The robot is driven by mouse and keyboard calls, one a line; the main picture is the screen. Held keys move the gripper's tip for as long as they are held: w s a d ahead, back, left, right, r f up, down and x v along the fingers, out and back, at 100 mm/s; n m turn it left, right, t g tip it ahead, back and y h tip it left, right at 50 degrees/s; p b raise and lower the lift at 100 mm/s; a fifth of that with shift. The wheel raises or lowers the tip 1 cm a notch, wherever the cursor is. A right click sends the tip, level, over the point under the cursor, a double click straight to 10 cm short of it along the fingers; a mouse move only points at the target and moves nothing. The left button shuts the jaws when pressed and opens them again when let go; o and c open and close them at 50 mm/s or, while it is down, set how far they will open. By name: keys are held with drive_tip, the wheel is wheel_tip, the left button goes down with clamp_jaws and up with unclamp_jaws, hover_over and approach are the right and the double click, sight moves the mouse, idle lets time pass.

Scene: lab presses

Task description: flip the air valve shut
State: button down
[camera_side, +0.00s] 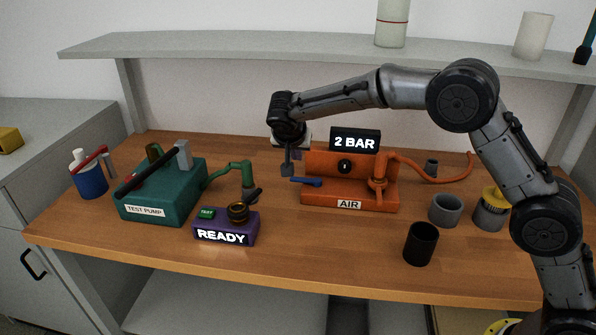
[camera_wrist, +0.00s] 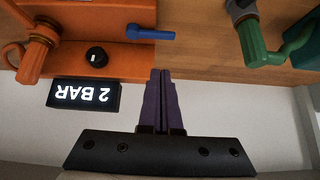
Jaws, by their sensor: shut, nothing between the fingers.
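The orange air unit (camera_side: 348,196) stands at the back middle of the bench, with an "AIR" label and a "2 BAR" display (camera_side: 355,140). Its blue valve lever (camera_side: 307,181) sticks out sideways to the left, roughly level. The lever also shows in the wrist view (camera_wrist: 150,34), pointing away from the orange body. My gripper (camera_side: 287,169) is shut and empty, pointing down just left of the lever and a little above it. In the wrist view my closed fingertips (camera_wrist: 161,74) are apart from the lever. The lever's pivot is hard to make out.
A green test pump (camera_side: 165,195) and a purple box (camera_side: 226,226) reading "READY" stand to the left. A green bent pipe (camera_side: 228,167) is near my gripper's left. Black (camera_side: 420,244) and grey cups (camera_side: 445,210) stand right. A shelf (camera_side: 240,45) runs above.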

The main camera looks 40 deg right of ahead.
sight(306, 181)
drive_tip(key=shift+s+a+f, duration=0.1)
drive_tip(key=shift+a+f, duration=0.3)
drive_tip(key=shift+f, duration=0.15)
drive_tip(key=x, duration=1)
